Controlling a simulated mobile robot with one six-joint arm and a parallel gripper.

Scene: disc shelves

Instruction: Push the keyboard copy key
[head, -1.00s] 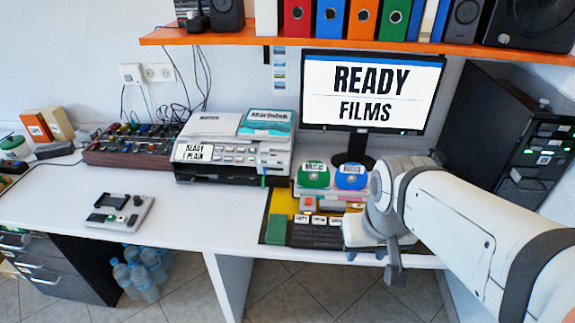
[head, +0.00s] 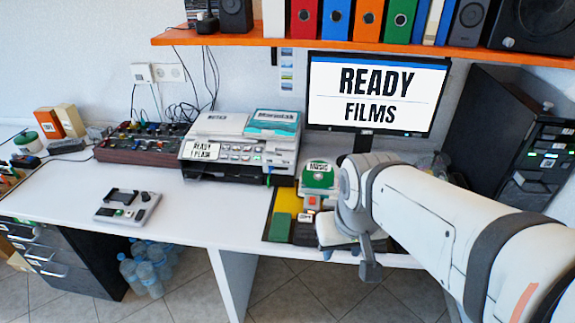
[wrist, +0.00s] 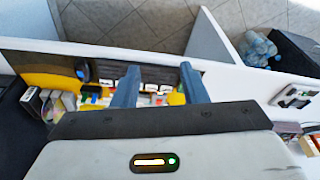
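The dark keyboard (head: 303,236) lies on the front of the desk, mostly hidden behind my arm in the head view. In the wrist view the keyboard (wrist: 158,75) shows as a dark strip with several white-labelled keys (wrist: 150,87) along one side. The labels are too small to read, so I cannot tell which is the copy key. My gripper (wrist: 159,82) is open and empty, its two blue-grey fingers apart over the keyboard area. In the head view, my gripper (head: 369,268) hangs at the desk's front edge. Whether it touches the keyboard is unclear.
Behind the keyboard are a green disc case (head: 318,178) and a small red-topped block (head: 312,203). A printer (head: 240,150) and a monitor (head: 376,95) stand farther back. A small grey device (head: 127,206) lies at left. The desk (head: 205,215) between is clear.

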